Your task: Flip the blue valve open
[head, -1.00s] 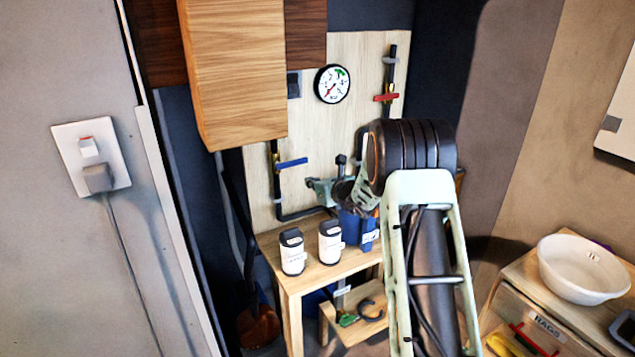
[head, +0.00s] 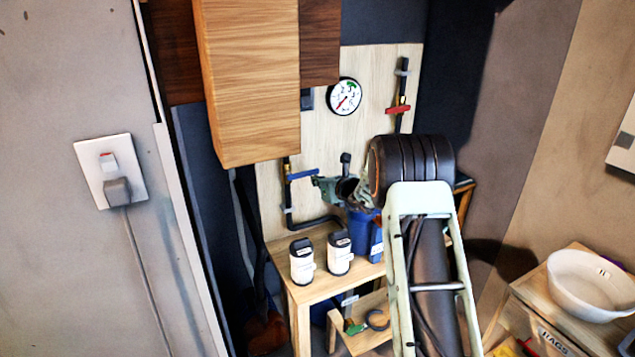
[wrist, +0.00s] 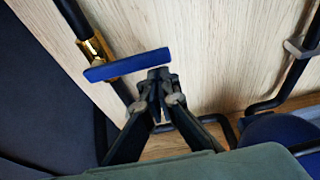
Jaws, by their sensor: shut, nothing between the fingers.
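The blue valve handle (head: 302,175) is a flat bar on a brass fitting of a black pipe, on the wooden panel below the wall cabinet. It lies crosswise to the pipe, nearly level. It also shows in the wrist view (wrist: 128,65), with the brass fitting (wrist: 95,48) behind its left end. My gripper (wrist: 160,76) is shut and empty. Its fingertips are at the right end of the handle, touching or very close; I cannot tell which. In the head view my gripper (head: 319,182) reaches the handle from the right, and my arm hides part of the panel.
A red valve handle (head: 398,109) sits on another pipe at the upper right, near a round gauge (head: 345,96). Below are two white bottles (head: 302,262) on a wooden bench and a blue container (head: 362,234). The wooden cabinet (head: 247,85) overhangs the blue valve.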

